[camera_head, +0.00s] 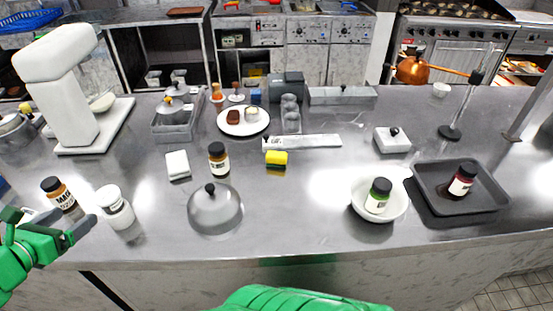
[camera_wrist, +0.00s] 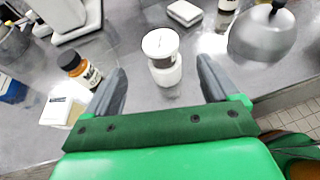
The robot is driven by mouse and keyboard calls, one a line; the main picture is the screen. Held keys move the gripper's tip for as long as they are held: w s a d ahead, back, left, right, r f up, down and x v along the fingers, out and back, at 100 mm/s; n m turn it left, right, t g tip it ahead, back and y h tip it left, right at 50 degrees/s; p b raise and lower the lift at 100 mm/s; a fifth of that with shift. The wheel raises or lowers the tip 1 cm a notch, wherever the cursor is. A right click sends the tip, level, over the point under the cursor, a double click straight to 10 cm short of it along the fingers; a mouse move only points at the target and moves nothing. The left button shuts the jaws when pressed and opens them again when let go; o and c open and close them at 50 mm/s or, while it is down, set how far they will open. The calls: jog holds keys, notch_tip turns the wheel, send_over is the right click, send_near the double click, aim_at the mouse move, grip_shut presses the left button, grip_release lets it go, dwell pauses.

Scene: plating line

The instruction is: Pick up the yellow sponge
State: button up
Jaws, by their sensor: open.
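The yellow sponge (camera_head: 276,158) lies on the steel counter near its middle in the head view, just in front of a long light-coloured bar. It does not show in the wrist view. My gripper (camera_head: 58,229) is at the left front of the counter, far to the left of the sponge. In the wrist view my gripper (camera_wrist: 162,88) is open, its two dark fingers apart. A white-lidded jar (camera_wrist: 162,58) appears between and beyond the fingertips, and I cannot tell that anything touches it.
A white bowl (camera_head: 398,206) and a dark tray (camera_head: 432,184) are at the right.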

jog(key=shift+c, duration=1.4)
